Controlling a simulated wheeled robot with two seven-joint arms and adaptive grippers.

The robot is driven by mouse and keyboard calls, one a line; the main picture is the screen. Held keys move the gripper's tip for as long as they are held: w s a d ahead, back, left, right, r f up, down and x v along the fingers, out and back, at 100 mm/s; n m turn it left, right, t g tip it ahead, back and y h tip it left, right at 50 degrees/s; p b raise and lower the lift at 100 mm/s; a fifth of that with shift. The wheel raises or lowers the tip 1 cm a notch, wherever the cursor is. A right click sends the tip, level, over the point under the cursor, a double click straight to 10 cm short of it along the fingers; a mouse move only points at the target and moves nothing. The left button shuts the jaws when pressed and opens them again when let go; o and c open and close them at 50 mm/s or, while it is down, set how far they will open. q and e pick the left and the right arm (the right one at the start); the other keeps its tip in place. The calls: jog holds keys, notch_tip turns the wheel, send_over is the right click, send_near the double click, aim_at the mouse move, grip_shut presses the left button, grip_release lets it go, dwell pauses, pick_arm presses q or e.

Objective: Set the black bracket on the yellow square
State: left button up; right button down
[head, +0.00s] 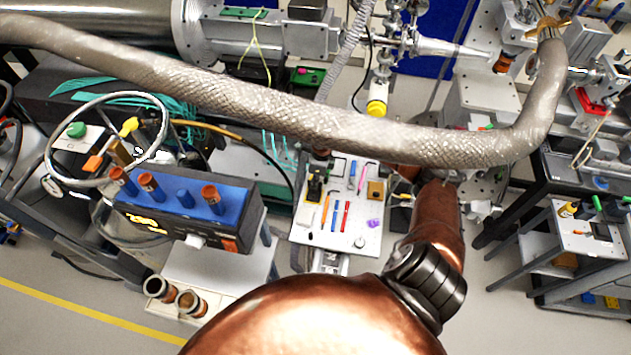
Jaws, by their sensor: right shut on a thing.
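A small black upright piece (314,187), which looks like the black bracket, stands at the left of the light tool tray (337,251). A yellowish patch shows at it, too small to make out. My right arm reaches up to the right of the tray. My right gripper (401,196) is small and partly hidden by the arm, beside the tray's right edge. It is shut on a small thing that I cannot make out. My left gripper is not in view.
A thick braided hose (270,105) crosses above the tray. Pens, hex keys and a purple piece (374,223) lie on the tray. A blue-topped box (185,200) with orange-brown cylinders stands left. A cart (590,240) stands right. Floor between tray and cart is partly clear.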

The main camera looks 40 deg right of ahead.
jog(key=c, duration=2.1)
grip_release()
notch_tip(320, 180, up, 12)
jog(key=s+d+b, duration=0.1)
